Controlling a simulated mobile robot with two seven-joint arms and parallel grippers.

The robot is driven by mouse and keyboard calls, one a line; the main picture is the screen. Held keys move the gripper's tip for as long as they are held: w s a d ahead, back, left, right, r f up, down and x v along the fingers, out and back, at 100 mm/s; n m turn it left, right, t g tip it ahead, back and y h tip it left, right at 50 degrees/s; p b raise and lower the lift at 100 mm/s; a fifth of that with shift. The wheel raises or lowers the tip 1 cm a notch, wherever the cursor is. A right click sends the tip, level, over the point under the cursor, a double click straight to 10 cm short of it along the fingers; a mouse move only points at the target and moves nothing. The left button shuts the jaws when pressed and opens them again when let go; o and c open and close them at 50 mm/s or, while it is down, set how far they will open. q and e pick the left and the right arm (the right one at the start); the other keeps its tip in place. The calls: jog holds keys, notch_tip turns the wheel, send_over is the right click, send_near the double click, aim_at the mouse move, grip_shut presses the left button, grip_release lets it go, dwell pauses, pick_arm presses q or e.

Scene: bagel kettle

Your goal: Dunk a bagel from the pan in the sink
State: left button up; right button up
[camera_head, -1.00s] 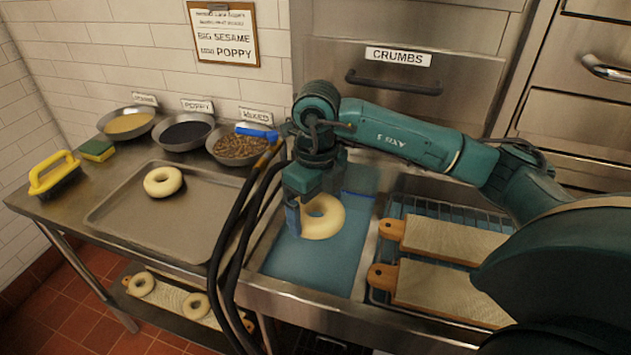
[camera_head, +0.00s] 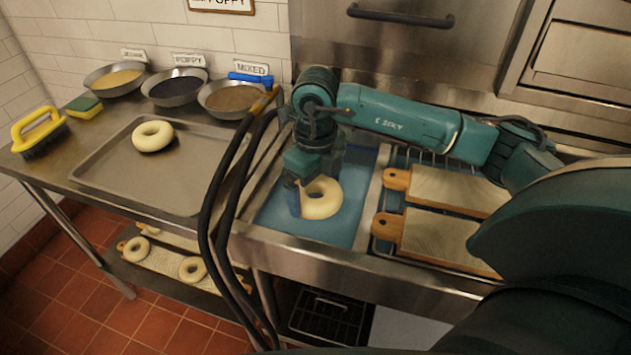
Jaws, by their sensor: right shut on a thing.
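A pale bagel (camera_head: 321,199) is in my right gripper (camera_head: 302,198), which points down over the sink (camera_head: 348,226) and is shut on the bagel's left side. The bagel is at or just above the blue water; I cannot tell whether it touches. The sink is a rectangular basin set in the steel counter. Another pale bagel (camera_head: 152,136) lies on the flat metal pan (camera_head: 160,183) on the counter at left. My left gripper does not show.
Bowls of sesame (camera_head: 115,78), poppy (camera_head: 177,87) and mixed (camera_head: 236,98) toppings stand behind the pan. A yellow brush (camera_head: 38,129) and sponge (camera_head: 84,105) are at far left. Wooden boards (camera_head: 440,238) lie right of the sink. Black hoses (camera_head: 222,190) hang before the counter. Bagels (camera_head: 192,269) lie on a lower shelf.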

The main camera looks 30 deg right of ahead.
notch_tip(320, 180, down, 6)
jog(key=b, duration=0.4)
jog(key=shift+f, duration=0.1)
jog(key=shift+f+b, duration=0.3)
jog(key=shift+b, duration=0.25)
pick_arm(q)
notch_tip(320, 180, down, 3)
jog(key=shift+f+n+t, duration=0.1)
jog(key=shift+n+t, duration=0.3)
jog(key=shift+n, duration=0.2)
pick_arm(e)
jog(key=shift+f, duration=0.1)
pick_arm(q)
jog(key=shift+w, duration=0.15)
